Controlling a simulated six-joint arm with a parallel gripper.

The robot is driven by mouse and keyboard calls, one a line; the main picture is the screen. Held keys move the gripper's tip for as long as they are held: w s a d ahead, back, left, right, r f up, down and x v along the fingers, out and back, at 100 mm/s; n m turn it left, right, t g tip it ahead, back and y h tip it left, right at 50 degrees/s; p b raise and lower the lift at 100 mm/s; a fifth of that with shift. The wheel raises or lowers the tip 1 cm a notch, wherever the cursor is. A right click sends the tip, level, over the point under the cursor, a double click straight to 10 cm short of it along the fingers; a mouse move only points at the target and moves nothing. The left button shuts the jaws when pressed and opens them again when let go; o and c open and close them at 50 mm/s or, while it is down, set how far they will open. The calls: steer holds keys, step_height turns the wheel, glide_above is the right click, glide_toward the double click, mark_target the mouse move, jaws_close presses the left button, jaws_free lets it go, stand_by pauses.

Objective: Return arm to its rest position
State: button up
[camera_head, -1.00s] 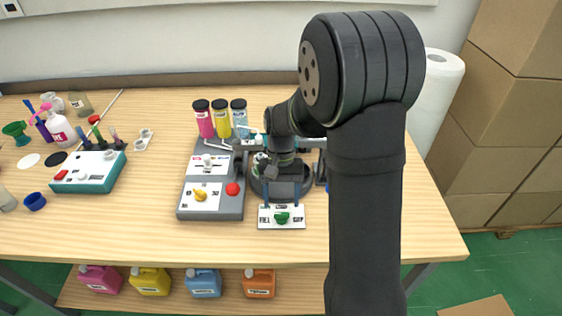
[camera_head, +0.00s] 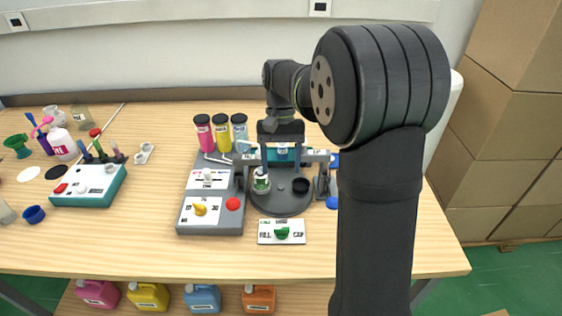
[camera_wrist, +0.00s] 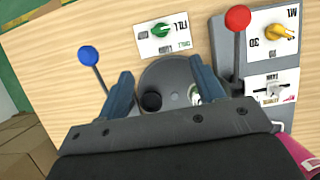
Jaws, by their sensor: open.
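My gripper (camera_head: 280,172) is open and empty, fingers pointing down. It hangs above the dark round platform (camera_head: 283,208) of the dispensing machine. In the wrist view, my gripper (camera_wrist: 164,82) frames that platform (camera_wrist: 176,73) between its two spread fingers. On the platform are a small glass bottle (camera_head: 261,184) and a black cap (camera_head: 300,186). The white panel with the green knob (camera_head: 281,232) lies in front of the platform, apart from my fingers. It also shows at the top of the wrist view (camera_wrist: 148,47).
A grey control box (camera_head: 211,219) with a yellow knob and red button stands left of the platform. Pink, yellow and blue cylinders (camera_head: 222,131) stand behind it. A teal box (camera_head: 90,188) and loose bottles are far left. Cardboard boxes (camera_head: 510,130) stand at right. The front table edge is clear.

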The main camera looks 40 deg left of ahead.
mark_target(282, 228)
steer(key=shift+f, duration=0.15)
steer(key=x, duration=1.7)
steer(key=shift+s+d, duration=0.1)
steer(key=shift+s, duration=0.1)
